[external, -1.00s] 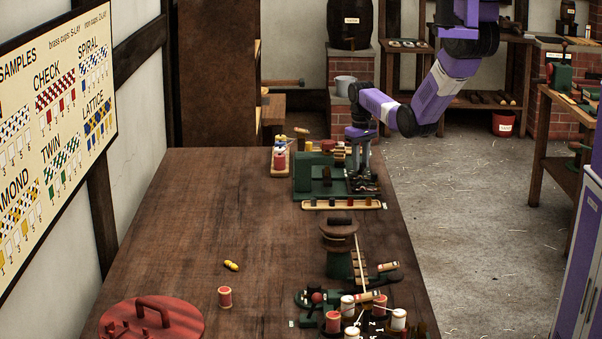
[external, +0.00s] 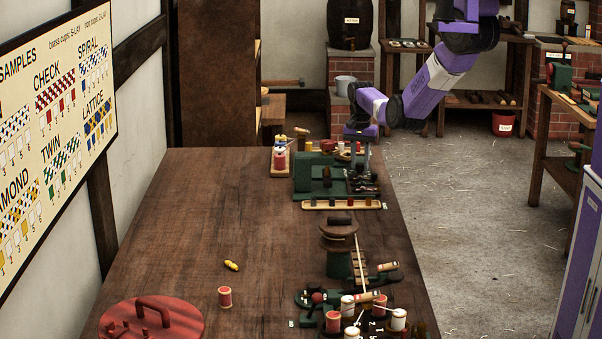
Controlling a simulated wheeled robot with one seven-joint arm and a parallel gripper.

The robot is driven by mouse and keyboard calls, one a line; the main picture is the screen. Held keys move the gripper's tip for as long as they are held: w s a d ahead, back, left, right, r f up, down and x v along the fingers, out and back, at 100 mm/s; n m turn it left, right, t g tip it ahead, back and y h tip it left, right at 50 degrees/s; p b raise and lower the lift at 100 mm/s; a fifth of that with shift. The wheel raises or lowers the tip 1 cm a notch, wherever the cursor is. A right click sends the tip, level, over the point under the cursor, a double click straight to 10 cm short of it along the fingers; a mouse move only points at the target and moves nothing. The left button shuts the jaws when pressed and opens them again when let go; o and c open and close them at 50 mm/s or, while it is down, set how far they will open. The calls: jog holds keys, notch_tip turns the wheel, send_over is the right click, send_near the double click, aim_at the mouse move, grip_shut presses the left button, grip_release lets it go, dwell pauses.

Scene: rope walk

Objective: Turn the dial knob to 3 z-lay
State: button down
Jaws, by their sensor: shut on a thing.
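My gripper (external: 360,160) points down over the right part of a dark green machine (external: 305,178) at the far right end of the long table. Its two fingers come down onto a small dark part of the machine, and the jaws are shut on it. This part looks like the dial knob, but it is small and mostly hidden by the fingers. I cannot read any dial marks or which setting it points to.
A dark green post (external: 339,262) and several bobbins (external: 398,320) stand nearer. The table's middle (external: 200,220) is mostly clear.

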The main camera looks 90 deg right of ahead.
aim_at(360, 164)
jog(key=shift+d+m, duration=0.1)
jog(key=shift+m, duration=1.8)
jog(key=shift+r, duration=0.1)
jog(key=c, duration=1.1)
grip_release()
jog(key=shift+r+b, duration=0.6)
jog(key=shift+r, duration=3.25)
